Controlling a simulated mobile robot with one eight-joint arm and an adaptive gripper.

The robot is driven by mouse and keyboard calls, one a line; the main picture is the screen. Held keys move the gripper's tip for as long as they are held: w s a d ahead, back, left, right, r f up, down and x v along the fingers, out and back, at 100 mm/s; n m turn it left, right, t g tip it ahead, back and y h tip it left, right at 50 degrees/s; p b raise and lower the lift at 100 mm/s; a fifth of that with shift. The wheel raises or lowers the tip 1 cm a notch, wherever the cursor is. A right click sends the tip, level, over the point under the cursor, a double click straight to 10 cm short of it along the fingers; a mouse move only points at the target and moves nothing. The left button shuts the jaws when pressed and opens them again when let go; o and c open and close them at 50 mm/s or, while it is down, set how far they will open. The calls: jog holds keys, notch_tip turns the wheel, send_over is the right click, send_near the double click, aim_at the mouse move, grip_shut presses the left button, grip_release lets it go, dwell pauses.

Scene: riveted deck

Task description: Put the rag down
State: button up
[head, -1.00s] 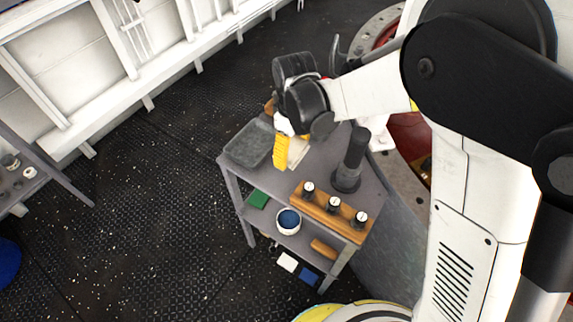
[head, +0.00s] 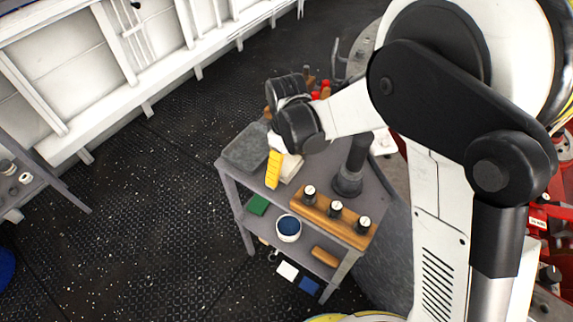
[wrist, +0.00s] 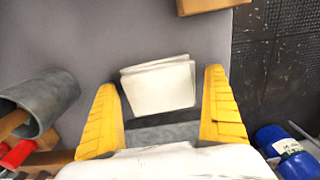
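The rag is a cream-white folded cloth (wrist: 158,85). In the wrist view it lies flat, between and just beyond my two yellow fingers, over the grey cart top (wrist: 95,35). My gripper (wrist: 163,92) is open, with a narrow gap on each side of the rag. In the head view the rag (head: 291,168) shows beside a yellow finger of my gripper (head: 274,168), low over the cart. My wrist hides part of the rag and the other finger there.
A grey tray (head: 245,150) lies left of my gripper. A wooden rack with three gauges (head: 332,217) and a black stand (head: 351,172) are to the right. A metal cup with tools (wrist: 40,103) stands close to one finger. A wooden block (wrist: 212,4) lies near the edge.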

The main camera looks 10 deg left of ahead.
aim_at(286, 163)
notch_tip(286, 163, up, 12)
jog(key=p, duration=0.5)
jog(key=s+d+r+m+t+y, duration=0.1)
jog(key=s+d+r+m+t, duration=0.15)
jog(key=d+r+m, duration=0.65)
jog(key=s+d+r+m+t, duration=0.1)
jog(key=s+d, duration=0.2)
jog(key=d, duration=0.3)
jog(key=s+d+r+m+t, duration=0.1)
jog(key=s+d+m+t, duration=0.1)
jog(key=d, duration=0.5)
jog(key=s+d+r+m+t+h, duration=0.1)
jog(key=s+d, duration=0.3)
jog(key=d, duration=0.3)
jog(key=shift+d+r+m+t, duration=0.15)
jog(key=shift+r+m+t, duration=0.05)
jog(key=shift+m+t, duration=0.15)
jog(key=shift+s, duration=0.1)
